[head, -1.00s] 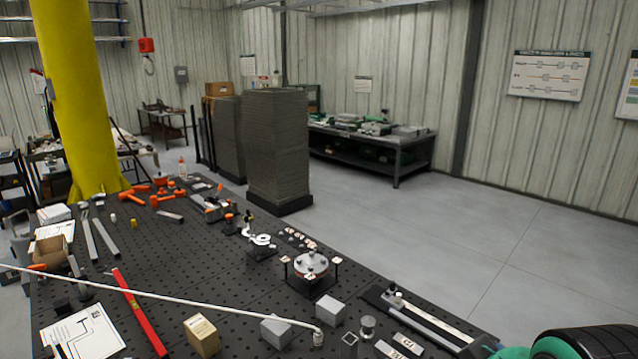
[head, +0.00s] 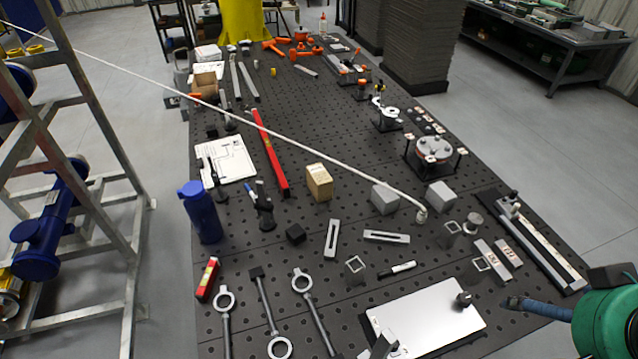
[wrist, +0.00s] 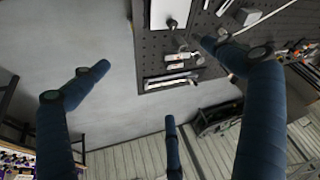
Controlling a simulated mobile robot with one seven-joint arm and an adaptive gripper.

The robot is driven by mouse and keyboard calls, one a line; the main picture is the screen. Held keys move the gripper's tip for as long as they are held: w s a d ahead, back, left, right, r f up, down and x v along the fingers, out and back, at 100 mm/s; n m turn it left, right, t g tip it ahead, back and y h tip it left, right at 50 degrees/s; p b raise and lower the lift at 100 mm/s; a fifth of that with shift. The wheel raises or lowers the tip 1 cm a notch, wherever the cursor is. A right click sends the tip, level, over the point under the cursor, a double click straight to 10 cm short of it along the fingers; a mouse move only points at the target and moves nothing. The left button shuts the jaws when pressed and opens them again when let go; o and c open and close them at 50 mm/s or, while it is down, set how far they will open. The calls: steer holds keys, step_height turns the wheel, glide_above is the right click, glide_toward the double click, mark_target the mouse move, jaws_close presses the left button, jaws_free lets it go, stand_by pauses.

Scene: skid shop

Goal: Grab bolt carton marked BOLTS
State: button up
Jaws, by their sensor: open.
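A small tan carton (head: 319,182) stands upright on the black perforated bench, near the middle of the head view. Its markings are too small to read. I cannot make it out in the wrist view. My gripper (head: 512,304) is at the lower right of the head view, beyond the white plate and well apart from the carton. Part of it is cut off by the frame edge. In the wrist view its blue fingers (wrist: 158,80) are spread wide, with nothing between them.
The bench (head: 330,250) is crowded. A red level (head: 268,150) lies left of the carton, grey blocks (head: 385,198) stand right of it. A thin white rod (head: 300,145) crosses the view above the bench. A blue bottle (head: 201,212) stands at the left edge.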

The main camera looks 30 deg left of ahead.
steer(key=shift+c, duration=1.2)
steer(key=w+a+r+m+y+p, duration=0.1)
steer(key=w+a+r+m, duration=0.15)
steer(key=w+a, duration=0.4)
steer(key=w+a+r+m+p, duration=0.1)
steer(key=w+a+r+m, duration=0.2)
steer(key=w, duration=0.6)
steer(key=w+a+f+m+g+y+p, duration=0.1)
steer(key=w+a+f+m+p, duration=0.15)
steer(key=w+a+m, duration=0.8)
steer(key=w+a+f+m, duration=0.1)
steer(key=w+a+f, duration=0.25)
steer(key=a, duration=0.35)
steer(key=w+a+f+m+g+y, duration=0.1)
steer(key=w+a+f, duration=0.25)
steer(key=a, duration=0.25)
steer(key=w+a+f+m, duration=0.2)
steer(key=w+a, duration=0.2)
steer(key=a, duration=0.3)
steer(key=w+a+f+m+p, duration=0.1)
steer(key=a+f+m, duration=0.2)
steer(key=a+f, duration=0.3)
steer(key=w+a+f+m+p, duration=0.1)
steer(key=a+f+m, duration=0.1)
steer(key=a+f, duration=0.5)
steer(key=a, duration=0.4)
steer(key=shift+w+a+m+g, duration=0.15)
steer(key=shift+a+m+g, duration=0.15)
steer(key=shift+m+g, duration=0.1)
